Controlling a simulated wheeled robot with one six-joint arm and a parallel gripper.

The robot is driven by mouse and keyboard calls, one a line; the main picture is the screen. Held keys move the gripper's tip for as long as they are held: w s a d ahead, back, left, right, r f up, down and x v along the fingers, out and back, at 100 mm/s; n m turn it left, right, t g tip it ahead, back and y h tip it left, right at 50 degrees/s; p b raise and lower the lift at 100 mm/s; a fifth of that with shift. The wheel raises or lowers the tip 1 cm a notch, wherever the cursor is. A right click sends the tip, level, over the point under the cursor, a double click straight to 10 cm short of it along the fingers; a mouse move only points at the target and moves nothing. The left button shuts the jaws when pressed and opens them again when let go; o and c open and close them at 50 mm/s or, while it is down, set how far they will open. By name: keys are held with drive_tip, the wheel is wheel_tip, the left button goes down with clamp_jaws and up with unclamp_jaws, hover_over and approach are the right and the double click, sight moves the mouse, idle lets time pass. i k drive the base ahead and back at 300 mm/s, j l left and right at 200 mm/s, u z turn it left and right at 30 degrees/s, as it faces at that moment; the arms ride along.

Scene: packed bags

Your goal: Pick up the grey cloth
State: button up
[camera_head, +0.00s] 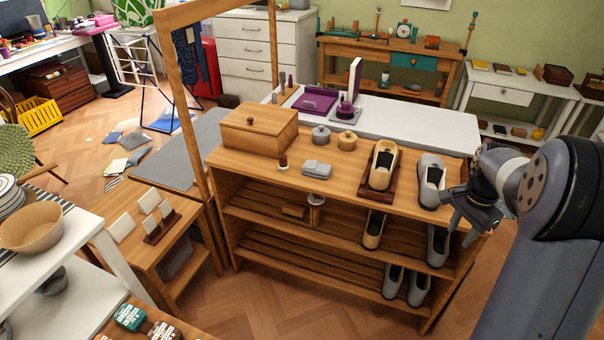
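A small folded grey cloth (317,169) lies on the top of the wooden shoe rack (340,197), near its front edge. It sits to the right of a small dark brush-like item (283,163) and left of the shoes. My gripper (462,212) is at the right end of the rack, close to the grey shoe and well to the right of the cloth. It is apart from the cloth. Its fingers are dark and seen at an angle, so I cannot tell whether they are open or shut.
On the rack top stand a wooden box (255,130), two round tins (347,141), a beige shoe (382,165) on a stand and a grey shoe (431,184). More shoes are on lower shelves.

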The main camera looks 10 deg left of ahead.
sight(315, 169)
drive_tip(key=i+u, duration=0.1)
drive_tip(key=u, duration=0.65)
drive_tip(key=i+l+u, duration=0.15)
drive_tip(key=u, duration=0.65)
drive_tip(key=i+l, duration=0.25)
drive_tip(key=l, duration=0.15)
drive_tip(key=i+l, duration=0.2)
drive_tip(key=l, duration=0.2)
drive_tip(key=i+l, duration=0.25)
drive_tip(key=l, duration=0.2)
